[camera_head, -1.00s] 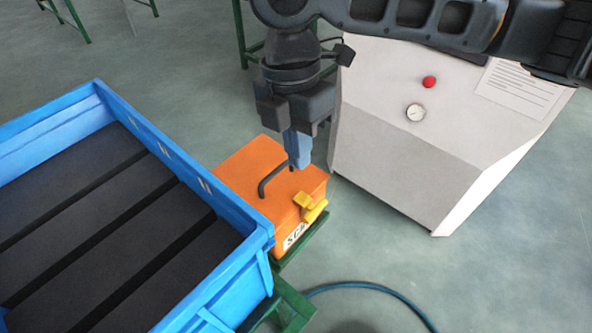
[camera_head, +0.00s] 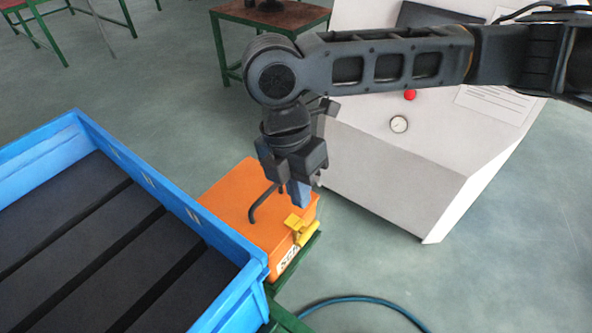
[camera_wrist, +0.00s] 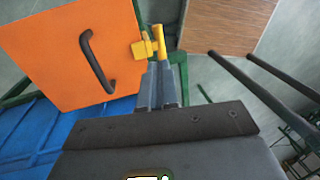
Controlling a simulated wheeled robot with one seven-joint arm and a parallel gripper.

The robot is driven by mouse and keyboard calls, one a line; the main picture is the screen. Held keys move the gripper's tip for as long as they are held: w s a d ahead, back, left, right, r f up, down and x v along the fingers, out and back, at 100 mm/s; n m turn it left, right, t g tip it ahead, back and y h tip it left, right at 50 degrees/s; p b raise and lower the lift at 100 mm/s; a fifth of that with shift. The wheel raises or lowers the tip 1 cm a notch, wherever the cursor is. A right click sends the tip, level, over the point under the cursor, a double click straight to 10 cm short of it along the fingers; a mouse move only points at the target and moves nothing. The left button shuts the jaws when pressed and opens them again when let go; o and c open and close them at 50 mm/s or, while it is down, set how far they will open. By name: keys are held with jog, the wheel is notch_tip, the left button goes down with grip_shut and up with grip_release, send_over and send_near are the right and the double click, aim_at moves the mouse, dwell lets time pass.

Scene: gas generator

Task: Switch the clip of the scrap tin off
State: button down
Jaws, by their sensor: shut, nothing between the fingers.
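The scrap tin is an orange box (camera_head: 232,195) with a dark bent handle (camera_head: 262,203) on its lid and a partly visible label on its front. Its yellow clip (camera_head: 301,228) sits at the front right edge of the lid. My gripper (camera_head: 301,203) points down above the lid's right side, just behind the clip; its blue-grey fingers are shut and empty. In the wrist view the yellow clip (camera_wrist: 148,47) shows just beyond the fingertips (camera_wrist: 160,66), with the orange lid (camera_wrist: 50,50) to the left. Whether the fingers touch the clip, I cannot tell.
A blue tray (camera_head: 235,297) with a dark slatted floor stands at the left, against the tin. A white cabinet (camera_head: 400,180) with a gauge and red button stands behind right. A blue hose (camera_head: 360,300) lies on the floor. Floor is clear at the right.

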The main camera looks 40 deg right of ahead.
aim_at(307, 229)
jog(key=f, duration=0.3)
jog(key=s+f, duration=0.1)
jog(key=f, duration=0.3)
jog(key=shift+s+d+f+p, duration=0.2)
jog(key=shift+p, duration=0.15)
